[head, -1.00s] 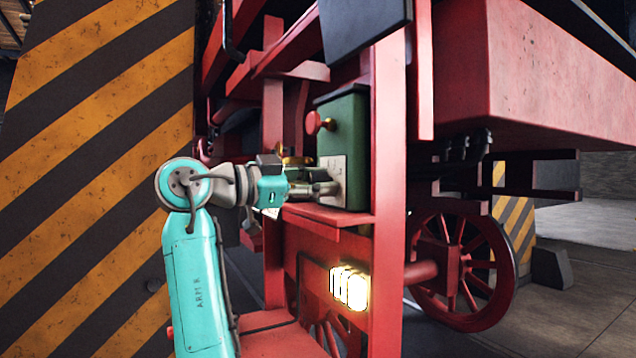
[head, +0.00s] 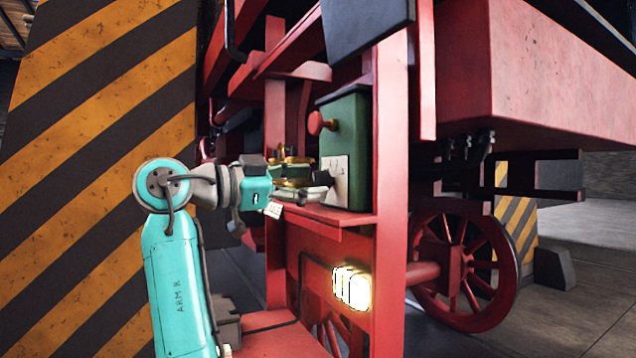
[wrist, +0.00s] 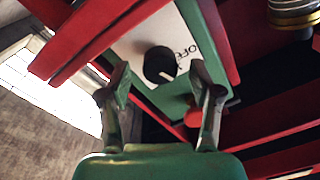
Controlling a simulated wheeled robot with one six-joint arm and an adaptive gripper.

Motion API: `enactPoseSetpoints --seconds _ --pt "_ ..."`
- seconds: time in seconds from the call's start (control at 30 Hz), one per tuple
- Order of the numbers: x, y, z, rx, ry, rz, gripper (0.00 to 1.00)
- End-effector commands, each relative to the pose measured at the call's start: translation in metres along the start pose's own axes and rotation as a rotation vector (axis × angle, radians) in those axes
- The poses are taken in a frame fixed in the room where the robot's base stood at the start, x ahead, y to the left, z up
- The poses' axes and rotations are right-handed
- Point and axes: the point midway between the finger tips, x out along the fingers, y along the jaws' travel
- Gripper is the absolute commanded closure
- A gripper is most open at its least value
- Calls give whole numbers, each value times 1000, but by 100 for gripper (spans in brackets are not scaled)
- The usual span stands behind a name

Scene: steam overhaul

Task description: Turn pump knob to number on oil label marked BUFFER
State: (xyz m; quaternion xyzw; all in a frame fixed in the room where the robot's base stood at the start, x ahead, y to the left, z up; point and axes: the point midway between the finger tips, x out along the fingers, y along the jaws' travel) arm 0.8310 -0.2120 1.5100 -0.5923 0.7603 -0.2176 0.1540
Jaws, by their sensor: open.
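The pump is a green box (head: 347,125) on a red ledge of the locomotive frame, with a pale dial plate (head: 337,180) on its left face. A black knob (wrist: 160,65) with a white pointer mark sits on the plate (wrist: 183,35) in the wrist view. Black lettering, partly readable as "OF", is beside it. My gripper (wrist: 162,86) is open and empty, its fingertips apart on either side of the view below the knob, not gripping it. In the head view my gripper (head: 312,188) points right at the plate. No label reading BUFFER is legible.
A red round handle (head: 317,122) sticks out of the green box above the plate. Brass-coloured parts (head: 292,162) are behind my gripper. A small white tag (head: 273,210) shows below it, unreadable. Red frame beams (head: 390,150) and a lit lamp (head: 352,288) are close by.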

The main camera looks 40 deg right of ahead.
Motion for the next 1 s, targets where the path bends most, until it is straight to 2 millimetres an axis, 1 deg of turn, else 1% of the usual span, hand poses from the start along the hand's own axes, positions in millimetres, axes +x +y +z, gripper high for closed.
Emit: enactPoseSetpoints --seconds 0.03,0.1,0.3,0.5,0.67,1.0 --pt "-12 -1 0 -1 -3 -4 36" --pt "-26 0 0 -1 -3 -3 36" --pt "-63 0 0 0 -2 -2 36" --pt "-86 0 0 0 -1 -1 36" --pt "-91 0 0 1 -1 0 36" --pt "-91 0 0 1 -1 0 36"
